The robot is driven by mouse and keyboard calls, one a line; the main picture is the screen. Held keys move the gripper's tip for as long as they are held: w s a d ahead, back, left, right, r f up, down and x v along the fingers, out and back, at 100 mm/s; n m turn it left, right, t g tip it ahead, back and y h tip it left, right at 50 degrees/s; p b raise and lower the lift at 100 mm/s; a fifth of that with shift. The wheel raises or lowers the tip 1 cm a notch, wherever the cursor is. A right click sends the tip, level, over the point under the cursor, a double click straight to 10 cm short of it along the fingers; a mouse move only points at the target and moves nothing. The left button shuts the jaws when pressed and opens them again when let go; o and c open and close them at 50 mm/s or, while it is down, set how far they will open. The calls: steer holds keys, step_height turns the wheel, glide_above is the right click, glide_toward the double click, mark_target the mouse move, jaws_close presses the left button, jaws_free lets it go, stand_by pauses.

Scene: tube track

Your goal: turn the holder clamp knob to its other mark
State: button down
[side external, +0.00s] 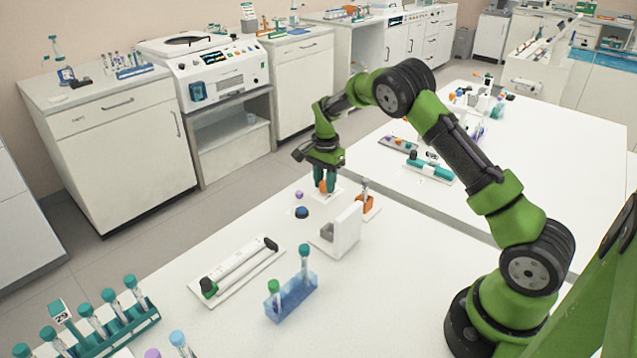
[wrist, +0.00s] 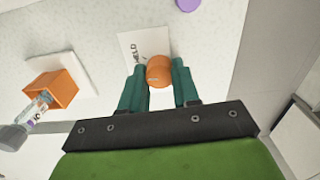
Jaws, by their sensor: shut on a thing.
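The orange clamp knob (wrist: 159,72) is round and sits on a small white card or plate (wrist: 131,42) with dark lettering that seems to read "HELD". My gripper (wrist: 158,66) points down over it, with its two teal fingers shut on the knob's sides. In the side view, my gripper (side external: 324,184) is at the far edge of the white table, and a bit of the orange knob (side external: 322,187) shows between the fingers. The orange holder (wrist: 52,92) stands to the left in the wrist view with a tube (wrist: 36,107) in it; the holder (side external: 369,203) also shows in the side view.
A purple cap (wrist: 187,4) and a dark blue cap (side external: 302,212) lie near the knob. A blue rack (side external: 291,298) with two tubes and a long tube fixture (side external: 238,270) are nearer the camera.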

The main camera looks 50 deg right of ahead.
mark_target(324, 182)
steer(key=n, duration=0.4)
steer(key=shift+r+n, duration=0.1)
steer(key=shift+n, duration=2)
steer(key=c, duration=0.8)
jaws_free()
step_height(324, 182, up, 17)
steer(key=shift+f, duration=0.1)
steer(key=shift+w+d, duration=0.1)
